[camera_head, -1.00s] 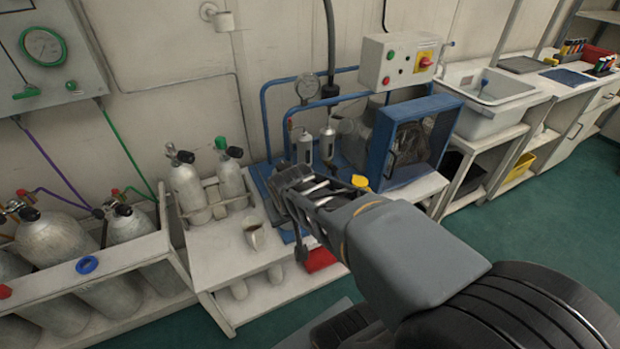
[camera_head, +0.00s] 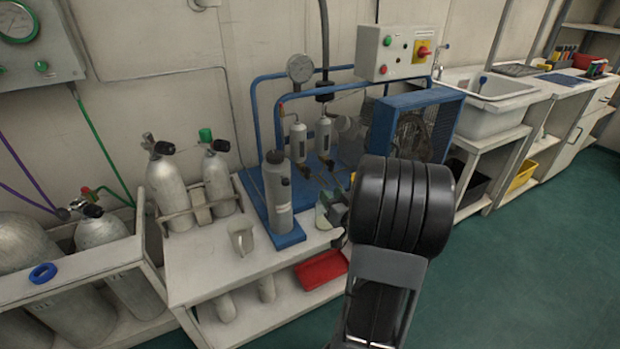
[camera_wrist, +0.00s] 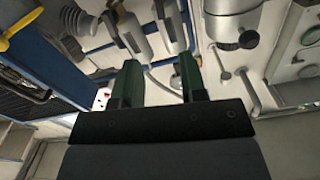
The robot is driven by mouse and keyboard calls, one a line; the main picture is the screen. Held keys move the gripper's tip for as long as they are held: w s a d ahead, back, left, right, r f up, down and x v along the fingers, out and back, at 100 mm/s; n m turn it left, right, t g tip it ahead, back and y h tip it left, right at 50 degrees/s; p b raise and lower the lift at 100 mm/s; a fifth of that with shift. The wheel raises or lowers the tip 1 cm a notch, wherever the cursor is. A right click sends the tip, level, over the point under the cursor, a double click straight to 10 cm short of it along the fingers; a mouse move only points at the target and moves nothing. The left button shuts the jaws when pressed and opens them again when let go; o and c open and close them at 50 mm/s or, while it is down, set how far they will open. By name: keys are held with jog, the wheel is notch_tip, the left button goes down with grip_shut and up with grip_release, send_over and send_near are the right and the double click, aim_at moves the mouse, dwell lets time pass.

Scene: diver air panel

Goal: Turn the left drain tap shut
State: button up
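Two pale canisters stand side by side on the blue compressor base, the left canister (camera_head: 298,142) and the right canister (camera_head: 323,134). A small dark tap, the left drain tap (camera_head: 304,171), shows below the left canister; its handle angle is too small to tell. In the wrist view, which appears upside down, the left canister (camera_wrist: 168,27) and right canister (camera_wrist: 131,36) lie beyond the fingers, with their tap ends near the top edge. My gripper (camera_wrist: 159,80) is open and empty, its green fingers apart. In the head view my wrist partly hides it, at the bench's front right of the taps.
A tall grey cylinder (camera_head: 278,197) stands in front of the left canister. A blue fan cage (camera_head: 418,128) is to the right. A metal mug (camera_head: 242,238) and two racked bottles (camera_head: 168,188) stand on the left. A red tray (camera_head: 321,270) lies on the lower shelf.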

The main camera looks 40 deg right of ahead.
aim_at(309, 171)
jog(key=w, duration=0.4)
jog(key=w+d+b, duration=0.1)
jog(key=w, duration=0.3)
jog(key=w+b, duration=0.1)
jog(key=w, duration=0.4)
jog(key=shift+d, duration=0.35)
jog(key=shift+c, duration=0.2)
grip_shut()
